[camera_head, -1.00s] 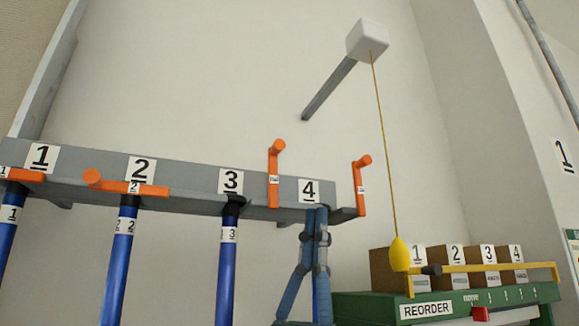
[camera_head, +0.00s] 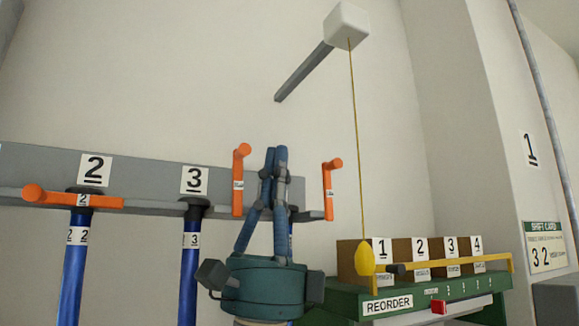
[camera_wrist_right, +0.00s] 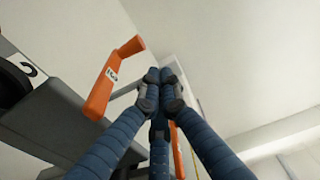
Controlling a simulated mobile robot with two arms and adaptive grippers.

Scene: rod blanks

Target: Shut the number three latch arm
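The number three latch arm (camera_head: 238,183) is orange and stands upright on the grey rail, right of the 3 sign (camera_head: 194,180). A blue rod (camera_head: 190,265) labelled 3 hangs under that sign. In the right wrist view the latch arm (camera_wrist_right: 110,85) slants at left of the fingers. My right gripper (camera_head: 276,150) has its blue fingers pointing up with tips together, just right of the latch arm in the picture. In the right wrist view the gripper (camera_wrist_right: 160,76) is shut, with nothing seen between its tips; contact with the latch arm is not visible. My left gripper is out of view.
The number two latch arm (camera_head: 75,199) lies across its rod (camera_head: 75,265). Another upright orange latch arm (camera_head: 328,190) is close right of my gripper. A yellow weight (camera_head: 365,258) hangs on a cord beside boxes on a green reorder stand (camera_head: 345,296).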

